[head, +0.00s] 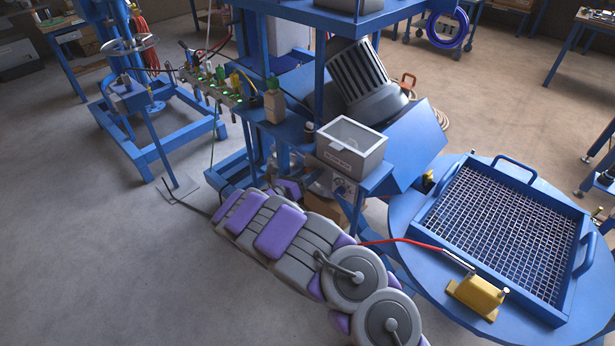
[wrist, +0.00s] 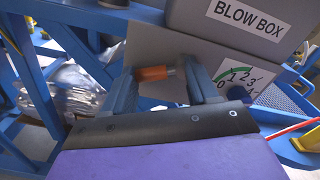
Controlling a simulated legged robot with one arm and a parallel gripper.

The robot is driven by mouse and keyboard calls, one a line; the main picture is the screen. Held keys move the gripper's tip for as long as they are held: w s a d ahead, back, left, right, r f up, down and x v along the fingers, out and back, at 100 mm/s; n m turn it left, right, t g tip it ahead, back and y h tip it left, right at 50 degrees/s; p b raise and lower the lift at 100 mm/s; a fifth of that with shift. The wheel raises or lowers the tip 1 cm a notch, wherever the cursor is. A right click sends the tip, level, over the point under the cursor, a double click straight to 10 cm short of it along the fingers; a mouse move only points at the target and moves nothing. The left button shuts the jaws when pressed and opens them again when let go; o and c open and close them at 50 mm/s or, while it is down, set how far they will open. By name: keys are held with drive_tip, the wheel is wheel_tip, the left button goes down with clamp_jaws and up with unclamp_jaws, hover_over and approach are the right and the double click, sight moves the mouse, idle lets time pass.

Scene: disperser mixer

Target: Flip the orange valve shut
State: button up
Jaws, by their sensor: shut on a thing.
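The orange valve (wrist: 152,73) shows in the wrist view as a short orange handle in front of a light grey panel. My gripper (wrist: 158,70) has one finger on each side of the handle and is shut on it. The handle lies about level across the picture between the fingers. In the head view my arm reaches toward the panel under the grey box; the orange valve does not show there and my fingers cannot be made out.
A grey box marked BLOW BOX (wrist: 245,20) sits just above the valve. A numbered dial (wrist: 240,82) with a green arc is right of my fingers. Blue frame bars (wrist: 75,45) stand close at left. A round blue table with a mesh screen (head: 505,230) is at right.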

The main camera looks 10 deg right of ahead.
drive_tip(key=shift+w+a+r+m+b, duration=0.1)
drive_tip(key=shift+r+m+b, duration=0.2)
drive_tip(key=shift+m, duration=0.55)
drive_tip(key=shift+s+r+m+b, duration=0.1)
drive_tip(key=shift+m+b, duration=0.25)
drive_tip(key=shift+m, duration=0.55)
drive_tip(key=shift+w+a+r+m+b, duration=0.15)
drive_tip(key=shift+m+b, duration=0.2)
drive_tip(key=shift+m, duration=0.5)
drive_tip(key=o, duration=1.1)
drive_tip(key=shift+c, duration=0.2)
drive_tip(key=shift+a+r, duration=0.1)
drive_tip(key=p+v, duration=0.4)
drive_tip(key=v, duration=1.3)
drive_tip(key=shift+s, duration=0.2)
drive_tip(key=shift+a, duration=0.1)
